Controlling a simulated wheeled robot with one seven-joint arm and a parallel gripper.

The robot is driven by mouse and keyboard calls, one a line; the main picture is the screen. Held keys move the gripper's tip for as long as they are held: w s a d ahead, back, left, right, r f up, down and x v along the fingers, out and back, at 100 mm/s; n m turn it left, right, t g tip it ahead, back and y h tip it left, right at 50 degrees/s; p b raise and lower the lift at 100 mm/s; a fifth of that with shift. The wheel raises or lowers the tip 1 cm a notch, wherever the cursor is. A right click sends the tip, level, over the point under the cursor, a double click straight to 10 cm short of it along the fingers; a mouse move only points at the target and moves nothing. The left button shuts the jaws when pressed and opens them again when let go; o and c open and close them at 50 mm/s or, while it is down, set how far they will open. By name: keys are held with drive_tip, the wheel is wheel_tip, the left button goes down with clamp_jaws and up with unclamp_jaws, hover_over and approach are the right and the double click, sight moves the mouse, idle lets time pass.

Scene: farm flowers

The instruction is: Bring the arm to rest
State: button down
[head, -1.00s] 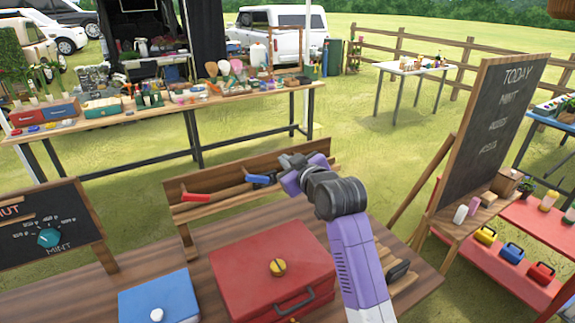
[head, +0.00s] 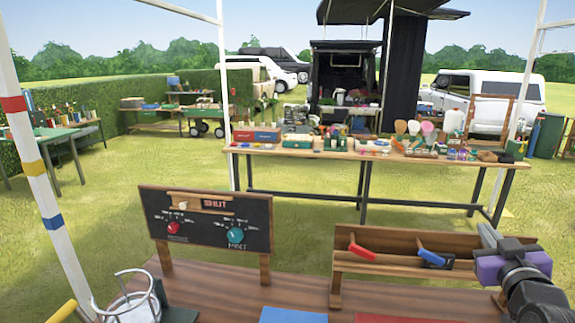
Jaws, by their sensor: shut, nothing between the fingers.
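My arm (head: 524,272), purple and black, reaches in at the lower right of the head view. My gripper (head: 487,232) is at its far end, a grey tip pointing up and left, shut and empty. It shows in front of the right part of a wooden rack (head: 400,264). The gap between gripper and rack is hard to judge. The rack holds a red handle (head: 362,252) and a blue handle (head: 431,257), both left of my gripper.
A wooden bench (head: 225,293) spans the front, with a blue box (head: 293,315) and a red box (head: 385,319) cut off by the lower edge. A dark dial board (head: 205,222) reading SHUT stands at left. A long stall table (head: 300,153) stands behind, across open grass.

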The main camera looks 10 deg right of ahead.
drive_tip(key=s+a+f+y, duration=0.2)
drive_tip(key=s+a+f, duration=0.4)
drive_tip(key=s, duration=0.8)
drive_tip(key=s+a+f+n+g+y, duration=0.1)
drive_tip(key=s+a+f, duration=0.5)
drive_tip(key=s+a, duration=0.6)
drive_tip(key=s+a+f+y, duration=0.3)
drive_tip(key=s+a+f, duration=0.3)
drive_tip(key=s, duration=1.1)
drive_tip(key=a, duration=0.3)
drive_tip(key=shift+a+f+g+y+b, duration=0.15)
drive_tip(key=shift+f+g+y+b, duration=0.15)
drive_tip(key=shift+f+b, duration=0.1)
